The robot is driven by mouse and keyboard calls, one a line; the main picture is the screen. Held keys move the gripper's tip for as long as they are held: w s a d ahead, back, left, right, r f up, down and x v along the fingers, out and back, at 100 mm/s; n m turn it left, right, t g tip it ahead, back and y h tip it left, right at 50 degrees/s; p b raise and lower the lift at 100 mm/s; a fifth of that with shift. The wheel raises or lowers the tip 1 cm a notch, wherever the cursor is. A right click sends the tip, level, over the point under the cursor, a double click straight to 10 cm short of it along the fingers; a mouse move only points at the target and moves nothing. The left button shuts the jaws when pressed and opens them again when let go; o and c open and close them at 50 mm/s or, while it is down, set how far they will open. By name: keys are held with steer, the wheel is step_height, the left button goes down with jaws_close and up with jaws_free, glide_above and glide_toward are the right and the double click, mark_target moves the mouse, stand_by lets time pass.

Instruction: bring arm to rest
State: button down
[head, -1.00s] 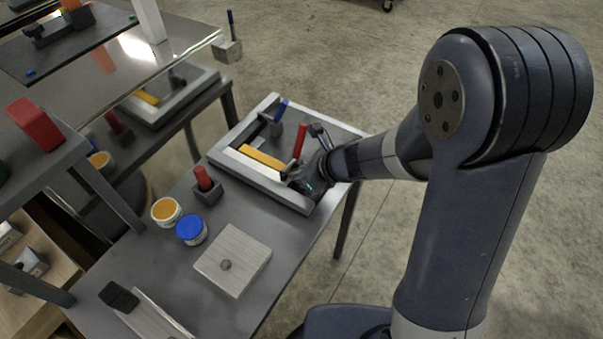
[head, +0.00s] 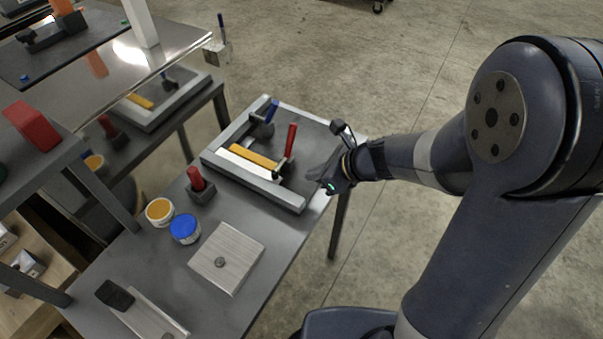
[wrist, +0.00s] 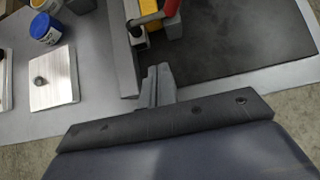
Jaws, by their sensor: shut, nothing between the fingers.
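My gripper (head: 316,174) is at the right end of the grey tray (head: 290,198) on the workbench, in the head view. In the wrist view its fingers (wrist: 156,78) are together with nothing between them, above the tray's edge. A yellow bar (head: 252,156) and a blue-handled tool (head: 271,111) in a dark holder are also in the tray. My arm reaches in from the right.
On the bench (head: 150,262) stand a red-handled item (head: 196,180) in a dark block, an orange-topped jar (head: 159,211), a blue-lidded jar (head: 185,229) and a pale square plate (head: 228,257) with a knob. A shiny raised surface (head: 178,40) is at upper left. Open floor lies right of the bench.

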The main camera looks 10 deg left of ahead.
steer(key=v, duration=0.4)
steer(key=shift+s+d+r, duration=0.1)
steer(key=shift+d+r, duration=0.05)
